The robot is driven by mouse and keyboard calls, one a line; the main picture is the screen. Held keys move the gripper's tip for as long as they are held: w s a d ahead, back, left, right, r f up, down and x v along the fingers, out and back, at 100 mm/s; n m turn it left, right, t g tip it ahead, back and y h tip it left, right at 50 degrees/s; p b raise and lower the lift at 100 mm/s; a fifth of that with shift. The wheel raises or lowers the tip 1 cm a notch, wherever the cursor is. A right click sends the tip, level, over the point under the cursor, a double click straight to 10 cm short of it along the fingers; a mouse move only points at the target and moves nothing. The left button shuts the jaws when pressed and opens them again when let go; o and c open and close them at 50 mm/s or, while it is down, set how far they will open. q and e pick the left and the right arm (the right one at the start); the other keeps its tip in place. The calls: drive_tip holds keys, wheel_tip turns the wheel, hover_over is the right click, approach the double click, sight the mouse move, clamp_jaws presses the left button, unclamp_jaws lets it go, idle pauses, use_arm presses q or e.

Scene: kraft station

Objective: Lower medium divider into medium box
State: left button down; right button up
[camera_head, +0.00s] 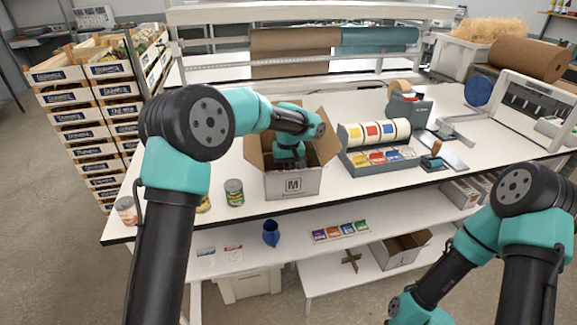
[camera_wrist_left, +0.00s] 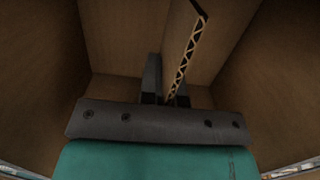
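In the left wrist view the box's brown inner walls (camera_wrist_left: 115,40) surround my left gripper (camera_wrist_left: 167,90). The medium divider (camera_wrist_left: 187,55), a cardboard panel with a corrugated edge, stands between the two fingers, which are close on either side of it. Its lower part is hidden. My right arm is at the lower right, its gripper out of view.
A can (camera_head: 234,192) stands left of the box, and a label dispenser (camera_head: 378,150) stands to its right. On the lower shelf are a blue item (camera_head: 271,233), a small cross-shaped divider (camera_head: 351,260) and another open box (camera_head: 400,250). Wooden crates (camera_head: 88,110) are stacked at the left.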

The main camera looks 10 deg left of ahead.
use_arm(q)
drive_tip(key=shift+s+f, duration=0.15)
drive_tip(key=shift+f, duration=0.7)
drive_tip(key=c, duration=1.3)
unclamp_jaws()
drive_tip(key=shift+a, duration=0.1)
drive_tip(key=shift+o, duration=0.2)
drive_tip(key=shift+r, duration=7.3)
